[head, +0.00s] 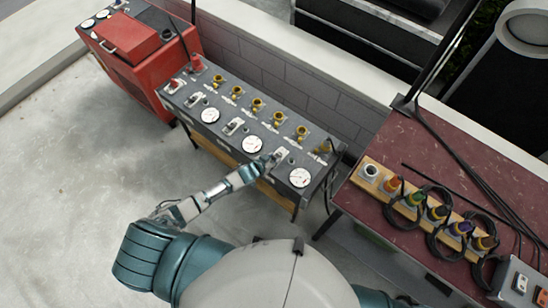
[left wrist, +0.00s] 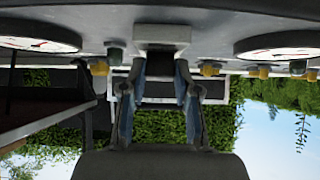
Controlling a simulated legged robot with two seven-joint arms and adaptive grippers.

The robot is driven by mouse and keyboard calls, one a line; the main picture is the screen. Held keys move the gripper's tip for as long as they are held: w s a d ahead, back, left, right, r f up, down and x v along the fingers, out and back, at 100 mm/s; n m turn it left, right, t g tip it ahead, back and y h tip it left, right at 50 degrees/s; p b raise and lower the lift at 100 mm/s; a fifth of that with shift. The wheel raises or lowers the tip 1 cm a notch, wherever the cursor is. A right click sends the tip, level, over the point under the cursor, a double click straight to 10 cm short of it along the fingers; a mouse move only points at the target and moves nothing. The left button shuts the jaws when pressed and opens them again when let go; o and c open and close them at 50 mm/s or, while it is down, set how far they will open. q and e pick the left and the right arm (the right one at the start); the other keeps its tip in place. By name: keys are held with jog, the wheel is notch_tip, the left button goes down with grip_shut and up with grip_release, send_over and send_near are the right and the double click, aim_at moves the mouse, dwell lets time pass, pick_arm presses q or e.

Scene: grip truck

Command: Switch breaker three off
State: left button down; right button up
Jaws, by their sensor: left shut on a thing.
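The breaker panel (head: 222,116) is a long dark bench with gauges, yellow knobs and three pale breaker switches along its top. The breaker at the near right end (head: 280,152), by the last gauge, is the one at my left gripper (head: 271,162). In the left wrist view that breaker's pale block (left wrist: 162,34) shows upside down between the fingers. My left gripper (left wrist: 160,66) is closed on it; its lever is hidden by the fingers. The other two breakers (head: 234,126) and (head: 197,98) stand free to the left. My right gripper is out of view.
A red cabinet (head: 137,58) stands left of the panel. A dark red table (head: 470,162) on the right holds a wooden strip (head: 405,196) with coloured connectors and black cables. A low block wall (head: 290,82) runs behind. The concrete floor (head: 75,170) at left is clear.

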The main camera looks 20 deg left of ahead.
pick_arm(q)
jog(key=shift+s+f+t, duration=0.3)
jog(key=shift+t, duration=0.1)
jog(key=c, duration=0.9)
grip_release()
jog(key=shift+o, duration=0.3)
jog(key=shift+w+a, duration=0.1)
jog(key=v, duration=1.2)
jog(key=shift+a, duration=0.15)
jog(key=shift+f, duration=0.1)
